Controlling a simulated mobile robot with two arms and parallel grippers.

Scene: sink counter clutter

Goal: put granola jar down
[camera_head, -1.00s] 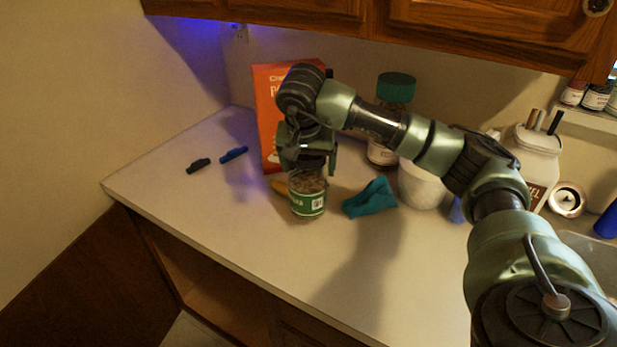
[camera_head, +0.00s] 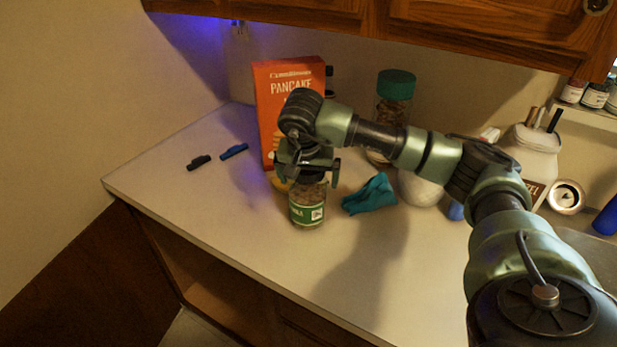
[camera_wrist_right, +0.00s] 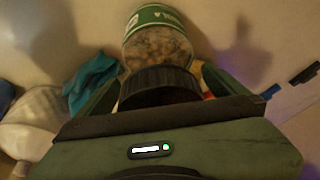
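The granola jar (camera_head: 307,208) is clear with brown contents and a green label. It stands upright, apparently on the counter (camera_head: 250,240), left of a teal cloth. My right gripper (camera_head: 310,175) points down over the jar's top. Its fingers appear open, one on each side of the jar, with a gap on the right side. In the right wrist view the jar (camera_wrist_right: 158,50) and its dark lid (camera_wrist_right: 158,84) show between the fingers. The jar's top is partly hidden in the head view. My left gripper is not in view.
A red pancake box (camera_head: 278,95) stands behind the jar. A teal cloth (camera_head: 370,194), a green-lidded jar (camera_head: 395,92) and a white rounded object (camera_head: 420,190) are to the right. Two small clips (camera_head: 234,152) lie left. The front counter is clear.

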